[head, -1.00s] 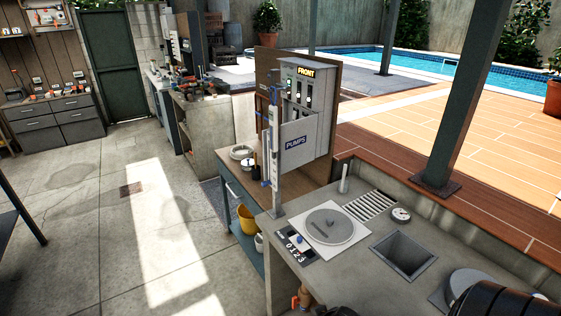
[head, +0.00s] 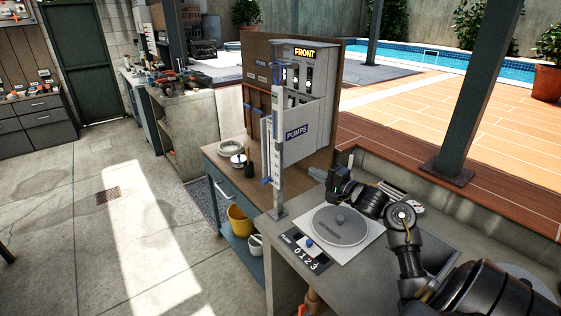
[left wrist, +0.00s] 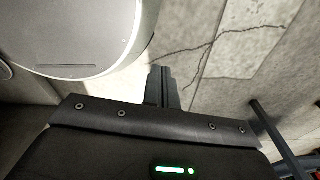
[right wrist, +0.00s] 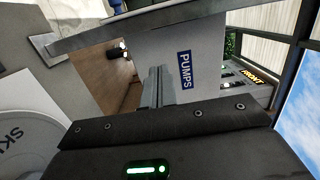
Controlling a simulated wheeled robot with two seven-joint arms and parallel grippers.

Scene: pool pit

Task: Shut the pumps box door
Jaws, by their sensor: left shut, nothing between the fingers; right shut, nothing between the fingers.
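The pumps box (head: 302,60) is a grey cabinet on a brown board, with a yellow "FRONT" sign on top. Its upper switches show uncovered. A grey panel with the blue "PUMPS" label (head: 307,128), seemingly the door, sits below them; its exact angle is hard to tell. My right gripper (head: 318,174) is shut and empty, just below and right of this panel. In the right wrist view its fingers (right wrist: 157,70) point toward the panel (right wrist: 202,66); contact cannot be told. My left gripper (left wrist: 160,70) is shut and empty, over concrete floor, outside the head view.
A white upright gauge post (head: 278,150) stands before the box's left part. The counter holds a round skimmer lid (head: 338,224) and a number display (head: 304,252). A yellow bucket (head: 239,220) sits on a shelf below. Floor at left is clear.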

